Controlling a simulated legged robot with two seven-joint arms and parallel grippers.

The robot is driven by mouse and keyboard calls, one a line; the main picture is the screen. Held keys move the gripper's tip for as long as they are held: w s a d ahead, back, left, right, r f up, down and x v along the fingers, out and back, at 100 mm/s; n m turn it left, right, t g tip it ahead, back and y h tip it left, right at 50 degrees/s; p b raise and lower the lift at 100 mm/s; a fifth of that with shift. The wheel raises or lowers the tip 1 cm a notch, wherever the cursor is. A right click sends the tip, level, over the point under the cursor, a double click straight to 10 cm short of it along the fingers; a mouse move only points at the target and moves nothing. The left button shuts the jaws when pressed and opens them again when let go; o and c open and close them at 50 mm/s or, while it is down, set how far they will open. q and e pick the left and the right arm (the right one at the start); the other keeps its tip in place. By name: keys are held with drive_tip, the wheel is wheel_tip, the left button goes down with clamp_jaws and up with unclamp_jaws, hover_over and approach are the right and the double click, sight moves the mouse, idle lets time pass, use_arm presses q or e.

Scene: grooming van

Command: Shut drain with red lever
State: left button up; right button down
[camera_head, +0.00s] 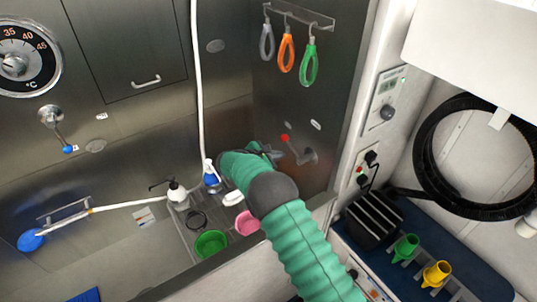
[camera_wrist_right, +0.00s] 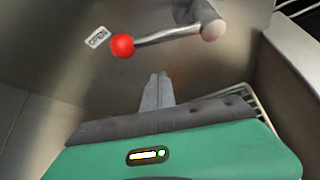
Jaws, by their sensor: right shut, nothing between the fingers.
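The red lever (camera_head: 292,146) is a metal rod with a red ball on its end, mounted on the steel end wall of the tub. In the head view its ball points up and left from its pivot. In the right wrist view the lever (camera_wrist_right: 168,36) lies nearly level, ball on the left, pivot on the right. My right gripper (camera_head: 272,152) is just left of and below the lever ball, mostly hidden by my green-sleeved arm. In the wrist view its grey fingers (camera_wrist_right: 158,82) are shut and empty, below the rod and apart from it. I cannot make out the drain itself.
A blue-tipped lever (camera_head: 60,134) is on the back wall. Grey, orange and green loops (camera_head: 286,52) hang above the red lever. A small label (camera_wrist_right: 97,38) is beside the ball.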

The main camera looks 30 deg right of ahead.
drive_tip(key=r, duration=0.1)
drive_tip(key=s+r+p, duration=0.1)
drive_tip(key=r, duration=0.1)
drive_tip(key=shift+s+d+r+p, duration=0.2)
drive_tip(key=shift+d+r+p, duration=0.1)
drive_tip(key=shift+d+r, duration=0.1)
drive_tip(key=shift+w+f, duration=0.1)
